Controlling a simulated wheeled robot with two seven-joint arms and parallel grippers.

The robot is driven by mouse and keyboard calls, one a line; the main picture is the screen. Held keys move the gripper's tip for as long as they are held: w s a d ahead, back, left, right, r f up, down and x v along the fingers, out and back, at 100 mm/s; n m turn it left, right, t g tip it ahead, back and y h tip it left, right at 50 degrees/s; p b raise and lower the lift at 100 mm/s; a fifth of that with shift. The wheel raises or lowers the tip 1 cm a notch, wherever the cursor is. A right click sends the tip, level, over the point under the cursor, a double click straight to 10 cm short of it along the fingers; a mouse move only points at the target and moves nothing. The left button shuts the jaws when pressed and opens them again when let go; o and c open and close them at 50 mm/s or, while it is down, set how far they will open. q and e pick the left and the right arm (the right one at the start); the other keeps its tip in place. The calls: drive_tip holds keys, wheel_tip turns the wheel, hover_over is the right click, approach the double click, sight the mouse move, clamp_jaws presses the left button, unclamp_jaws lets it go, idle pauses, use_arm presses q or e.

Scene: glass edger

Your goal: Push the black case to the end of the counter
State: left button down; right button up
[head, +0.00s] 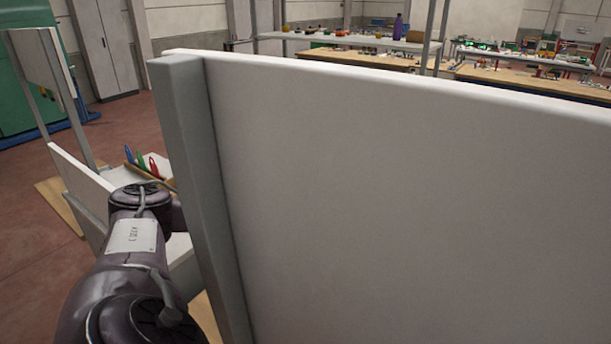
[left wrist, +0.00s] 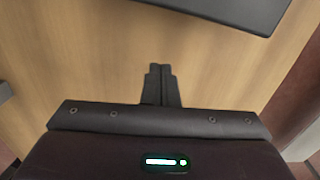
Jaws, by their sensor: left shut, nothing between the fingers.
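In the left wrist view, a dark, flat-faced object (left wrist: 225,10), which looks like the black case, is cut off by the top edge of the picture. Below it is a light wooden counter surface (left wrist: 90,55). My left gripper (left wrist: 160,70) is shut and empty over the wood, its fingertips pointing towards the dark object with a gap showing between them in the picture. In the head view my left arm passes at the left of a big panel, and its gripper is hidden. The case does not show there. My right gripper is in neither view.
A large white panel with a grey post (head: 185,150) fills most of the head view and blocks what is behind it. Left of it are blue, green and red tools (head: 142,160) and a lower white panel (head: 80,180). Tables with clutter stand far back.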

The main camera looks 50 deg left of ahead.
use_arm(q)
drive_tip(key=shift+a+r+b, duration=0.2)
drive_tip(key=shift+a+r, duration=0.1)
drive_tip(key=shift+r, duration=0.25)
drive_tip(key=shift+a+r+b, duration=0.15)
drive_tip(key=shift+a+r, duration=0.1)
drive_tip(key=shift+r, duration=0.3)
drive_tip(key=shift+s+a+r+p, duration=0.15)
drive_tip(key=shift+r+p, duration=1.3)
drive_tip(key=shift+r, duration=1.25)
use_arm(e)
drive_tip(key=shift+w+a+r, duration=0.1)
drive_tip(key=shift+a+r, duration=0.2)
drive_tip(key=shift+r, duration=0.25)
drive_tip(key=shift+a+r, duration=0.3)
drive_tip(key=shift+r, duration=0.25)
